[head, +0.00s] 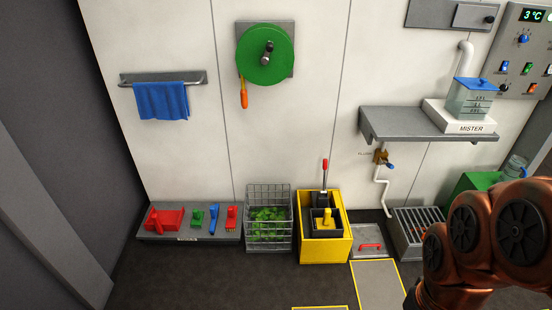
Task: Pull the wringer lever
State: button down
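The wringer lever (324,176) is a thin metal rod with a red grip on top. It stands about upright at the back of a yellow bucket (325,252) on the floor against the wall. A dark wringer insert with a smaller yellow part (326,216) sits in the bucket's top. My copper-coloured arm fills the lower right corner, well to the right of the bucket and apart from the lever. My gripper does not show, so its state is hidden.
A wire crate (283,191) with green contents stands left of the bucket. A grey floor hatch with a red handle (370,246) and a grated box (412,214) lie to its right. A grey shelf (400,121) juts from the wall above right.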

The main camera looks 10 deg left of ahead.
aim_at(325, 167)
jog(key=u, duration=0.5)
jog(key=i, duration=1.1)
jog(key=z, duration=0.2)
